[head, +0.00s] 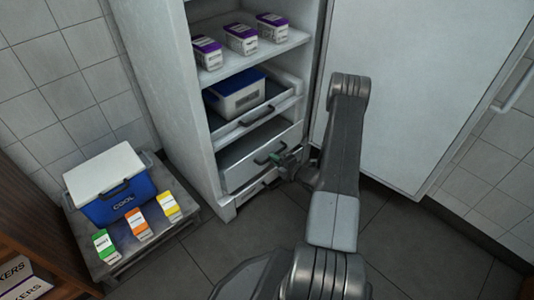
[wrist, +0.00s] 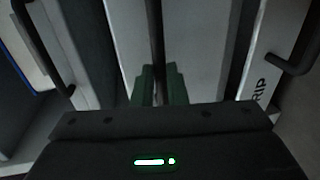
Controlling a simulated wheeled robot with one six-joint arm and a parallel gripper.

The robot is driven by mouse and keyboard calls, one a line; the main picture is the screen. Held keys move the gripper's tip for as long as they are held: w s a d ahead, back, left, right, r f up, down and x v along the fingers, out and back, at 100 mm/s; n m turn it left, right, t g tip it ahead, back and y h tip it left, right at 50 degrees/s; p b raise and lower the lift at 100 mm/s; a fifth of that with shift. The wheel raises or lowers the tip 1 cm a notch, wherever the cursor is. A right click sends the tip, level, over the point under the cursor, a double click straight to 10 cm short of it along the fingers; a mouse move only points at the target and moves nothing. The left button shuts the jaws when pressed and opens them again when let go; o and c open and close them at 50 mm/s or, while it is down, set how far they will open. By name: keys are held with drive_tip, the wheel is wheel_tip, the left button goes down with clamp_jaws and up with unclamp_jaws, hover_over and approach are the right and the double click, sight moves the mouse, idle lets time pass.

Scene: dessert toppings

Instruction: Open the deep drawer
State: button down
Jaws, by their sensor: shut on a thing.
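The deep drawer (head: 245,173) has a pale, tall front in the lower part of the open white cabinet. In the wrist view its front (wrist: 196,45) is the wide pale panel in the middle. Its dark bar handle (wrist: 157,35) runs between my fingers; in the head view part of the handle (head: 262,161) shows left of my gripper. My gripper (head: 283,158) is shut on this handle, with its green fingertips (wrist: 158,82) on either side of the bar. A grey strip shows above the drawer front; I cannot tell how far out the drawer stands.
A shallow drawer (head: 240,131) above holds a blue-and-white box (head: 237,93). A low drawer (head: 247,193) lies below. The cabinet door (head: 420,90) stands open at right. A cooler (head: 107,180) and several cartons sit on a low stand at left. Floor in front is clear.

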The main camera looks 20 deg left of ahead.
drive_tip(key=f+v, duration=0.2)
drive_tip(key=v, duration=0.8)
drive_tip(key=f+v, duration=0.2)
drive_tip(key=v, duration=0.8)
drive_tip(key=shift+s+d+f, duration=0.2)
drive_tip(key=shift+s+d, duration=0.15)
drive_tip(key=shift+d, duration=0.2)
drive_tip(key=c, duration=1.5)
unclamp_jaws()
drive_tip(key=shift+o, duration=0.2)
drive_tip(key=shift+d, duration=0.1)
drive_tip(key=p+v, duration=0.3)
drive_tip(key=v, duration=1)
drive_tip(key=shift+s+d+p, duration=0.2)
drive_tip(key=shift+d+p, duration=0.05)
drive_tip(key=shift+p, duration=0.15)
drive_tip(key=b+x, duration=0.3)
drive_tip(key=x, duration=1.1)
drive_tip(key=shift+r, duration=0.15)
drive_tip(key=shift+d+b, duration=0.1)
drive_tip(key=shift+b, duration=0.25)
